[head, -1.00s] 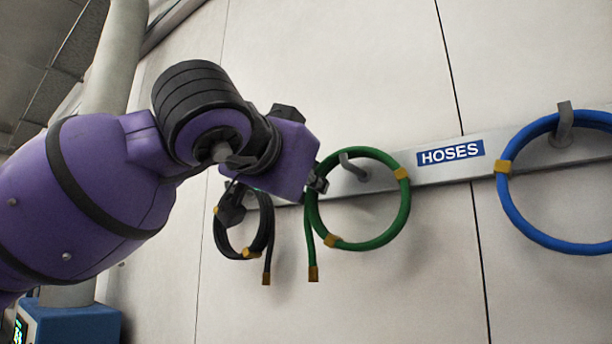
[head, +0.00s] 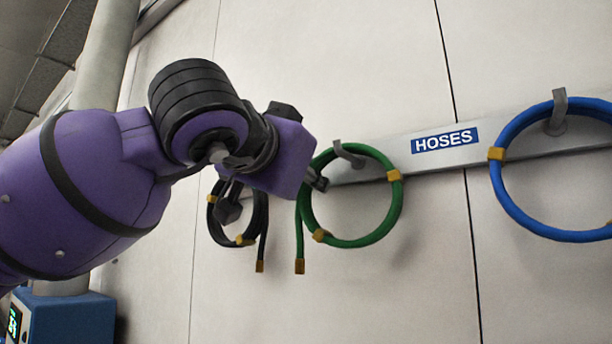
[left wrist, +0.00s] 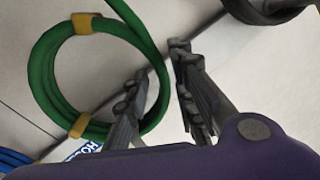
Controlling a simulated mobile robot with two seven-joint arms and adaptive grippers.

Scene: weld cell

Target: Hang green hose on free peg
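The green hose (head: 394,206) is a coil with yellow bands. Its top lies on a grey peg (head: 338,148) of the wall rail, below the upturned tip, and one end hangs at its lower left. My left gripper (head: 318,183) is at the coil's upper left side. In the left wrist view, the fingers of my left gripper (left wrist: 160,76) are apart, one on each side of the strand of the green hose (left wrist: 45,75) as seen there. Whether a finger touches it I cannot tell. My right gripper is out of view.
A blue hose (head: 499,190) hangs on a peg (head: 559,105) at the right. A black hose (head: 262,222) hangs at the left, partly behind my arm. The rail (head: 440,165) carries a blue HOSES sign (head: 445,140). The wall below is clear.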

